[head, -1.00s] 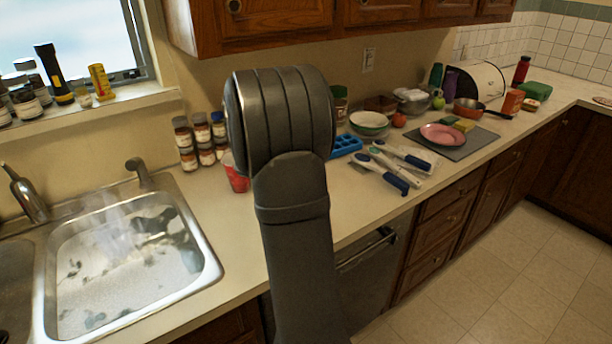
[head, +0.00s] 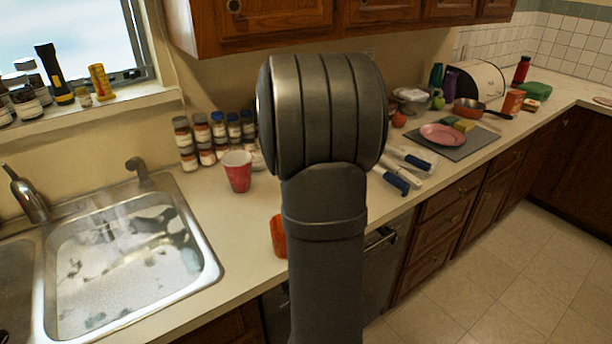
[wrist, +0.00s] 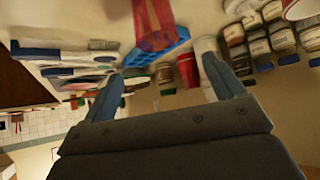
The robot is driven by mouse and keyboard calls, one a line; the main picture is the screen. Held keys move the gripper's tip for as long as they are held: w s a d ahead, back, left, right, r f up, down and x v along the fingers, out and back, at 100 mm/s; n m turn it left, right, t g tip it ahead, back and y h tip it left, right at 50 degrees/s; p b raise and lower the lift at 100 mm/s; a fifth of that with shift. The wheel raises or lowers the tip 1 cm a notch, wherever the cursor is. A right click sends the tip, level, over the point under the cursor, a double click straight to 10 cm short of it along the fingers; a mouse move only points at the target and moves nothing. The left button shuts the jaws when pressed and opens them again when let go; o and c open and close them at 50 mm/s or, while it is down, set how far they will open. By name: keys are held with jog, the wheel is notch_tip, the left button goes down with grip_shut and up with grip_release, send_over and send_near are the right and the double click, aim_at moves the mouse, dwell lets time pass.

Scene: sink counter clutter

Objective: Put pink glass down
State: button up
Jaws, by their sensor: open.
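A pink-red translucent glass (wrist: 153,25) shows at the top of the wrist view, in front of a blue tray (wrist: 158,55); its far end is cut off by the frame. My gripper (wrist: 158,62) is open, its two blue-grey fingers wide apart with nothing seen between them. The glass appears beyond the fingertips; I cannot tell the exact gap. In the head view my arm hides the gripper. An orange-red object (head: 278,237) shows partly behind my arm near the counter's front edge; I cannot tell if it is the glass.
A red cup (head: 238,170) stands on the counter (head: 215,215) before several spice jars (head: 202,138). The sink (head: 125,262) is at left. Blue-handled utensils (head: 393,178), a pink plate (head: 442,134) on a grey mat (head: 468,148) and a pan (head: 468,107) are at right.

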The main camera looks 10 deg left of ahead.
jog(key=x, duration=0.5)
jog(key=shift+w+f, duration=0.1)
jog(key=x, duration=0.4)
jog(key=shift+s+d+f, duration=0.15)
jog(key=shift+s+f, duration=0.05)
jog(key=shift+s, duration=0.1)
jog(key=shift+w+f, duration=0.4)
jog(key=shift+w, duration=0.1)
jog(key=c, duration=1.6)
